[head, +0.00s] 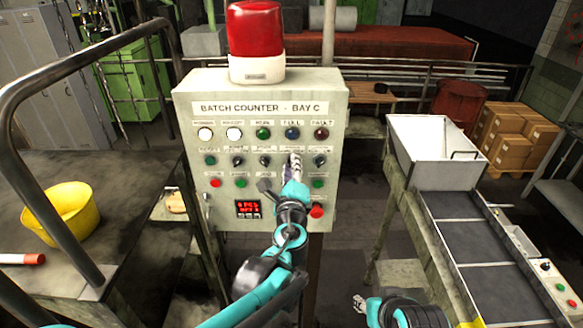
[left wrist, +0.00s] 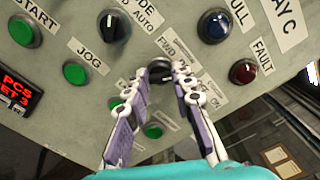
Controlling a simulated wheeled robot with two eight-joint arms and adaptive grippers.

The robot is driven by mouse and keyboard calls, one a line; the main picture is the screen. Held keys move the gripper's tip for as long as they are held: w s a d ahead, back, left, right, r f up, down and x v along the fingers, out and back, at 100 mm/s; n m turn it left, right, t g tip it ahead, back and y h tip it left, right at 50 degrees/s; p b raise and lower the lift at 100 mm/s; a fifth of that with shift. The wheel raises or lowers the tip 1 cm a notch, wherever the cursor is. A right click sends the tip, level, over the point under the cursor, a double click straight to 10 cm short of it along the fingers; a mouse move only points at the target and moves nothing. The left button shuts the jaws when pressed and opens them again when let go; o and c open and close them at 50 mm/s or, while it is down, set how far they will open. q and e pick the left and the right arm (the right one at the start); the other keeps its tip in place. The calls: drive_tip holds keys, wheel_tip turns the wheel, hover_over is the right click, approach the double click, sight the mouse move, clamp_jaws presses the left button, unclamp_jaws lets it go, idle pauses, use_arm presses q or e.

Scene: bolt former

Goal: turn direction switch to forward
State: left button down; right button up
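The direction switch (left wrist: 161,72) is a black rotary knob beside a label reading FWD on the grey panel. In the left wrist view my left gripper (left wrist: 165,70) has its two fingertips on either side of this knob with a gap between them. Contact with the knob is not clear. In the head view my left gripper (head: 293,166) reaches the panel's middle row and covers the switch. The control box (head: 190,105) is titled BATCH COUNTER - BAY C. My right gripper (head: 360,303) shows only in small part at the bottom, away from the panel.
Near the fingers are the MODE knob (left wrist: 115,25), a green JOG button (left wrist: 75,72), a blue lamp (left wrist: 214,26) and a red FAULT lamp (left wrist: 243,71). A red beacon (head: 256,35) tops the box. A conveyor (head: 480,245) stands right, a railed table left.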

use_arm(q)
drive_tip(key=shift+n, duration=0.4)
drive_tip(key=n+b, duration=0.3)
drive_tip(key=n, duration=0.8)
drive_tip(key=shift+f+b, duration=0.2)
drive_tip(key=shift+b, duration=0.15)
idle(0.4)
drive_tip(key=c, duration=1.3)
unclamp_jaws()
drive_tip(key=shift+a, duration=0.1)
drive_tip(key=s, duration=1.2)
